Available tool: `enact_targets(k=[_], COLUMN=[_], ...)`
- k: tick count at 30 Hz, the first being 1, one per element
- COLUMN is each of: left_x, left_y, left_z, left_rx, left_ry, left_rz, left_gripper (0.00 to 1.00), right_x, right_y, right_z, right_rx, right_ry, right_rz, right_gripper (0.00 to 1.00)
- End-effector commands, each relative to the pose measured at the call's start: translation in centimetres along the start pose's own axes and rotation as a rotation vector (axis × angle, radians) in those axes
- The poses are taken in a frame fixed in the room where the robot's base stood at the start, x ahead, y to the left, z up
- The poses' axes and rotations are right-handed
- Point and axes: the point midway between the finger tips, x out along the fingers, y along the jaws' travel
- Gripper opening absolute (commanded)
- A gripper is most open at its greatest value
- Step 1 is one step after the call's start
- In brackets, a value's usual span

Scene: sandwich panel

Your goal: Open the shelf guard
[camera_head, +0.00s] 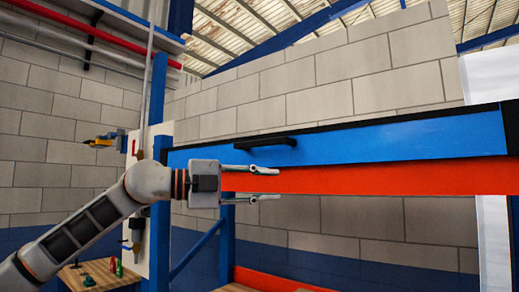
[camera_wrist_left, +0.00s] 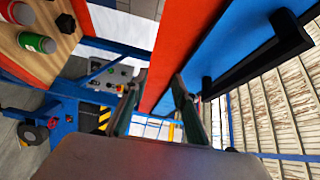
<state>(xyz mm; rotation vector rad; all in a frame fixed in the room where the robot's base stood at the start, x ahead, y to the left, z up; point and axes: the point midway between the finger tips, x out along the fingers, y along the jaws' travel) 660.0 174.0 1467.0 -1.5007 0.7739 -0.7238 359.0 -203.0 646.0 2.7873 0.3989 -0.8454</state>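The shelf guard (camera_head: 385,142) is a long blue panel running across the right half of the head view, above a red-orange beam (camera_head: 380,177). Its black bar handle (camera_head: 266,143) sticks out near the panel's left end. My left gripper (camera_head: 278,184) is open and empty, its two fingers apart and pointing right. It appears in front of the red beam, below the handle in the picture, not touching it. In the left wrist view the gripper (camera_wrist_left: 155,98) is open too, with the blue panel (camera_wrist_left: 235,42) and handle (camera_wrist_left: 275,52) to the right of its fingers.
A blue post (camera_head: 160,200) and white board (camera_head: 138,200) with tools stand behind my left arm. A wooden bench (camera_head: 85,275) with small coloured items is at lower left. A control box with buttons (camera_wrist_left: 112,75) shows in the wrist view. A block wall stands behind.

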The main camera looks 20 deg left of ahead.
Motion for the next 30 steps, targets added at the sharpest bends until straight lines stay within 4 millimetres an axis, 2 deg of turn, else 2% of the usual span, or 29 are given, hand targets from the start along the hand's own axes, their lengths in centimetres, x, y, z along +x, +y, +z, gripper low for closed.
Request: enact_targets(k=[1,6,9,12,16,24,30], left_x=[-1.6,-5.4,-6.9,-7.5,-6.6,-2.5,-0.6], left_y=[-2.6,-7.3,-8.9,-9.8,-10.0,-10.2,-10.2], left_z=[0.3,1.3,1.5,1.7,1.9,2.7,3.2], left_rx=[0.028,0.058,0.065,0.065,0.065,0.065,0.065], left_ry=[-0.043,-0.150,-0.189,-0.208,-0.214,-0.211,-0.212], left_rz=[-0.001,0.001,-0.003,-0.005,-0.004,-0.005,-0.007], left_gripper=[0.28,0.28,0.28,0.28,0.28,0.28,0.28], right_x=[-0.1,-0.1,-0.1,-0.1,-0.3,-0.8,-1.0], right_y=[0.0,0.0,0.0,0.0,0.1,0.2,0.3], right_z=[-0.1,-0.3,-0.4,-0.4,-0.7,-1.7,-2.2], right_rx=[0.000,0.000,0.000,0.000,0.000,-0.001,-0.001], right_ry=[0.001,0.003,0.004,0.004,0.006,0.010,0.011], right_rz=[0.000,0.000,0.000,0.000,0.001,0.002,0.002], right_gripper=[0.40,0.40,0.40,0.40,0.40,0.40,0.40])
